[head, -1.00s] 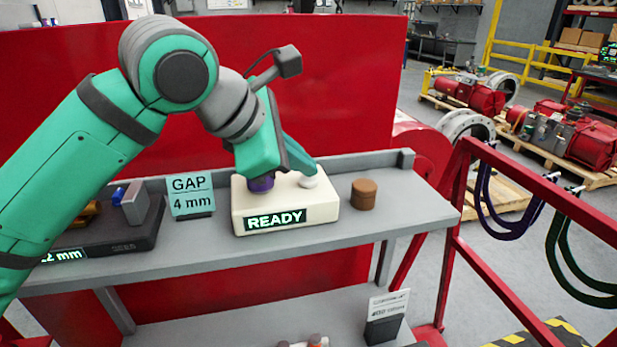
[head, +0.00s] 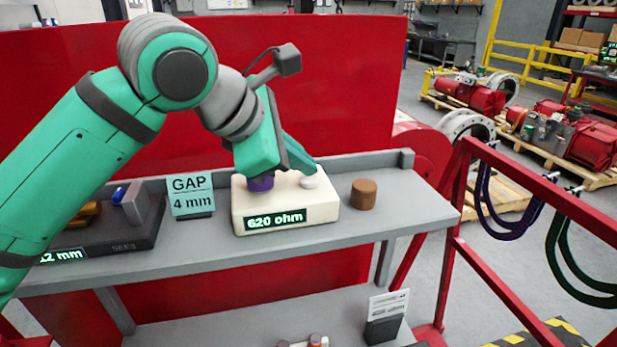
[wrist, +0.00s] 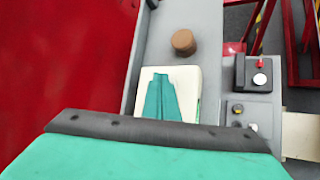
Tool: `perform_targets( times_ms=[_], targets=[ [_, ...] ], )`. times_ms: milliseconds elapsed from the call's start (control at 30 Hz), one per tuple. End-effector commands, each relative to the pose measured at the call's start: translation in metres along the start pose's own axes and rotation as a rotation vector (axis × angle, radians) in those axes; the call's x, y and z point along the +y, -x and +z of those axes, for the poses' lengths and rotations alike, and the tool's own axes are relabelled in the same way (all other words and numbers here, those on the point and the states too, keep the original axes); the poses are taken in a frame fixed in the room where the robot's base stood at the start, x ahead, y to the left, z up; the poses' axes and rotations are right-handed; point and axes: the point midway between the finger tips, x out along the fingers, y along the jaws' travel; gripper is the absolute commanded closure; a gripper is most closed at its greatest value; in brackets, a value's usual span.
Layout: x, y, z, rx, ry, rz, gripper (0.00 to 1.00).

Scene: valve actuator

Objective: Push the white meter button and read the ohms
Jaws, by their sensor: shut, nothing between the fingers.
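The cream meter (head: 320,213) stands on the grey shelf, and its display (head: 275,220) reads "620 ohm". The white button (head: 308,181) is on top of the meter at the right. A purple part (head: 261,184) sits on top at the left. My gripper (head: 312,171) is shut and empty, with its tips at the white button; they look to be touching it. In the wrist view my shut green fingers (wrist: 162,98) lie over the cream meter (wrist: 190,85) and hide the button.
A brown cylinder (head: 363,194) stands right of the meter. A "GAP 4 mm" sign (head: 191,194) stands to the left, beside a dark gauge base (head: 130,240). A red panel (head: 340,90) rises behind the shelf (head: 400,215).

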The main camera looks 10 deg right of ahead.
Motion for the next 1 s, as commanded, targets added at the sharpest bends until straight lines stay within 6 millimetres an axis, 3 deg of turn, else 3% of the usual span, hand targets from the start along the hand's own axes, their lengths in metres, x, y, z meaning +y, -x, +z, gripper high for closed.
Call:
perform_targets(
  times_ms=[567,1000],
  targets=[
    [0.006,0.009,0.007,-0.001,-0.001,0.0,1.0],
    [0.025,0.034,0.024,0.001,0.001,0.002,1.0]
  ],
)
